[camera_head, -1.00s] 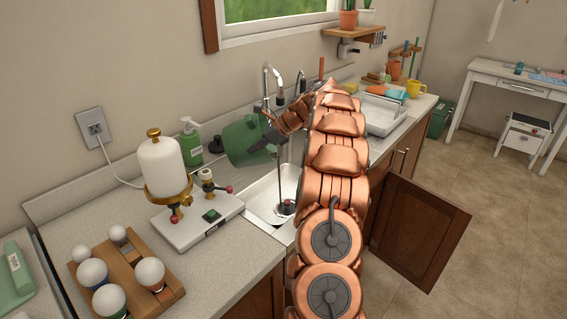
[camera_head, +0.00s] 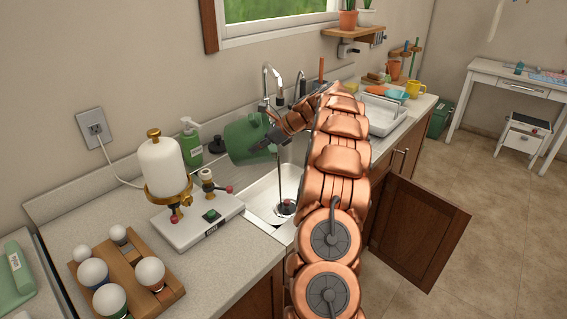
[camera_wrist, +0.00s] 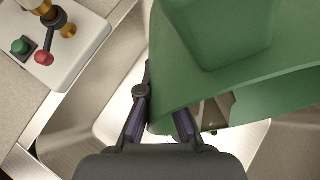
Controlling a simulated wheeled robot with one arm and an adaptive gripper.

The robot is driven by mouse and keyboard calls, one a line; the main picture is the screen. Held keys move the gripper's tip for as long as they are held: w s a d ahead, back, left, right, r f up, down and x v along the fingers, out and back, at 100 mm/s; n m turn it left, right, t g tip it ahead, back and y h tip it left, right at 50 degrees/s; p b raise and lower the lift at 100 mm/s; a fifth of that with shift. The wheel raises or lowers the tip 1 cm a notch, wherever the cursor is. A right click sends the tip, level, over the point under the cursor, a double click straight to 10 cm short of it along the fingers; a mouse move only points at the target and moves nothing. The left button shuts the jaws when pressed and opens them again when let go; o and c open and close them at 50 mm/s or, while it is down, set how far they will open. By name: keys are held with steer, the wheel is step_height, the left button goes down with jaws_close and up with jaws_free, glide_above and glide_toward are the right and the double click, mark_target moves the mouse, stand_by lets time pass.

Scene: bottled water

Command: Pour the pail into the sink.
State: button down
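The green pail (camera_head: 241,140) is held tilted in the air above the left part of the metal sink (camera_head: 262,200). My gripper (camera_head: 270,138) is at the pail's right side and shut on it. In the wrist view the pail (camera_wrist: 225,85) fills the upper right, and its lower edge lies between my fingers (camera_wrist: 162,128). A thin dark vertical line (camera_head: 280,180) runs from below the pail to the sink bottom; I cannot tell if it is liquid or a rod. The pail's contents are hidden.
A white device with a tank (camera_head: 163,165) stands on the counter left of the sink. A green soap bottle (camera_head: 190,145) and the faucet (camera_head: 268,80) are behind. A wooden holder (camera_head: 135,265) with bulbs is front left. A cabinet door (camera_head: 418,232) hangs open at right.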

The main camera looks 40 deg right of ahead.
steer(key=shift+s+d+r+t+y+p, duration=0.4)
steer(key=shift+s+d+t+y, duration=0.1)
steer(key=shift+s+d, duration=0.25)
stand_by(1.3)
